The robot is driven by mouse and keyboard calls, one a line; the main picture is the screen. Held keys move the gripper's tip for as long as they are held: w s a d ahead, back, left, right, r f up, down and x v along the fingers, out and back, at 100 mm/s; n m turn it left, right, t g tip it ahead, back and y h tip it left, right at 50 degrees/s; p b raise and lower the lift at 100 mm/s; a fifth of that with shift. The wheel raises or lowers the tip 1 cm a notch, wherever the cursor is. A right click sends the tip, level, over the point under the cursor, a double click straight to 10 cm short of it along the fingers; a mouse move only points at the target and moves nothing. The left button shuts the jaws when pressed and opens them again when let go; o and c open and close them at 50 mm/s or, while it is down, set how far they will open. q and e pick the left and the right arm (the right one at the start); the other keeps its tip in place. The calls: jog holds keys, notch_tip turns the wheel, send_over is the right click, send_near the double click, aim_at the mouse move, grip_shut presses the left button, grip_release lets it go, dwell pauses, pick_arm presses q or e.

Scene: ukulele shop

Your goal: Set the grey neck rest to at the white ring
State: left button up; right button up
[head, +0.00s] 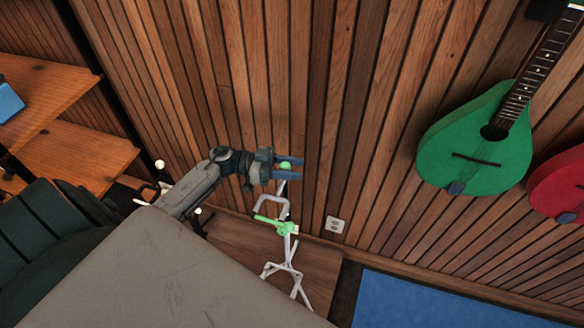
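A slim white and grey stand (292,265) is on the floor by the wall, tilted in the head view. A grey U-shaped part (268,203), which looks like the neck rest, is near its top. A bright green clamp (286,228) is on the post below. My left gripper (288,168) is at the top of the stand, its two blue fingers apart with a small green knob (285,165) between them. I cannot tell whether the fingers touch the knob. I cannot make out the white ring. My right gripper is not in view.
A green ukulele-like instrument (475,145) and a red one (562,185) hang on the slatted wood wall at right. A wall socket (334,224) is right of the stand. Wooden shelves (70,150) are at left. A blue mat (430,300) lies at lower right.

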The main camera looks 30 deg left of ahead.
pick_arm(q)
jog(key=shift+o, duration=0.6)
jog(key=shift+s+a+f, duration=0.1)
jog(key=shift+s+a, duration=0.05)
jog(key=shift+a, duration=0.15)
jog(key=b+v, duration=0.3)
jog(key=v, duration=0.7)
jog(key=shift+a, duration=0.1)
